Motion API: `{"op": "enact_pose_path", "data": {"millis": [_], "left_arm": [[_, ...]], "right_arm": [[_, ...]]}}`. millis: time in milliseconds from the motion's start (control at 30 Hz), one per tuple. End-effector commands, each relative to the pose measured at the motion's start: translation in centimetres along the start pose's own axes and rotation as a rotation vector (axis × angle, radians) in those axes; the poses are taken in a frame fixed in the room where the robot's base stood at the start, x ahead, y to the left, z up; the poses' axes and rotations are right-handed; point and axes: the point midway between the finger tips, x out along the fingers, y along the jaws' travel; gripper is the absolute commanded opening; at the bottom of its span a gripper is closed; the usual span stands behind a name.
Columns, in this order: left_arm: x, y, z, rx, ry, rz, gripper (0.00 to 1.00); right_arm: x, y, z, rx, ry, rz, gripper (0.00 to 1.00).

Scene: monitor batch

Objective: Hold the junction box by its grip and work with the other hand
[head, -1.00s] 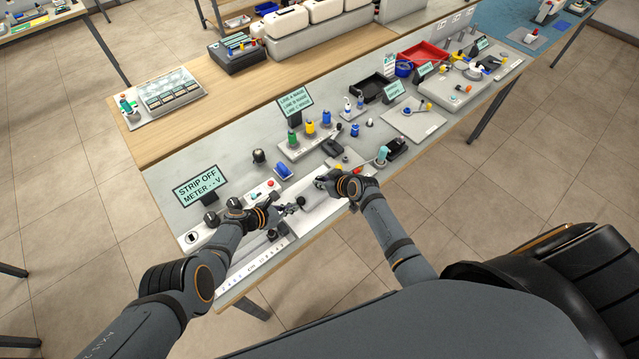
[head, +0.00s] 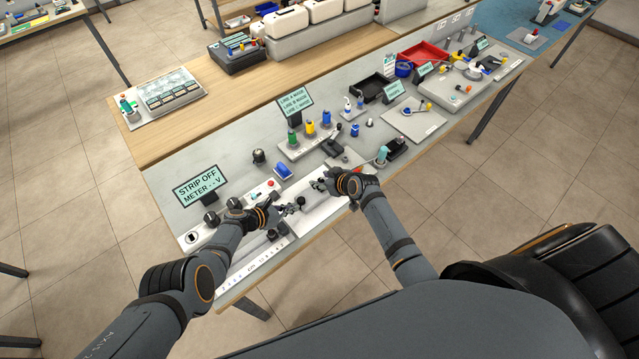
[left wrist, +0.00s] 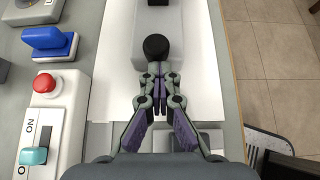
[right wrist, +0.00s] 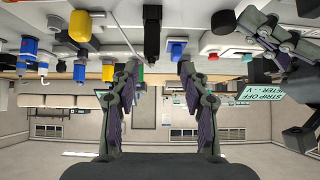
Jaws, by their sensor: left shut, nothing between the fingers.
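A black round knob (left wrist: 157,47) stands at the near end of a pale grey block (left wrist: 158,18) in the left wrist view; this looks like the junction box and its grip, though I cannot be sure. The knob also shows in the head view (head: 300,201). My left gripper (head: 290,208) is shut and empty, its fingertips (left wrist: 156,76) just short of the knob, apart from it as far as I can tell. My right gripper (head: 318,184) is open beyond the knob; its fingers (right wrist: 158,68) stand apart with nothing between them.
Colored bottles (head: 311,128) stand behind my grippers. A ruler (head: 250,269) lies along the front edge.

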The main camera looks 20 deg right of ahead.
Motion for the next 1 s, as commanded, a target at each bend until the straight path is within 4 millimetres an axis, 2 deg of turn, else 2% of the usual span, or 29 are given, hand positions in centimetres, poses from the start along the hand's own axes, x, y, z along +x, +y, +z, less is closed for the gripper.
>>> {"op": "enact_pose_path", "data": {"millis": [233, 333, 700, 833, 1000], "left_arm": [[0.0, 0.0, -0.1, 0.0, 0.001, 0.001, 0.0], [0.0, 0.0, -0.1, 0.0, 0.001, 0.001, 0.0], [0.0, 0.0, -0.1, 0.0, 0.001, 0.001, 0.0], [0.0, 0.0, -0.1, 0.0, 0.001, 0.001, 0.0], [0.0, 0.0, -0.1, 0.0, 0.001, 0.001, 0.0]], "right_arm": [[-0.1, 0.1, 0.1, -0.001, -0.001, 0.001, 0.46], [-1.1, 0.1, 0.2, -0.002, -0.001, 0.002, 0.46], [-9.3, 0.0, 0.1, -0.005, -0.002, 0.0, 0.46], [-11.2, 0.1, 0.1, -0.003, -0.001, 0.002, 0.46], [-12.0, 0.0, 0.0, -0.001, -0.001, 0.0, 0.46]]}}
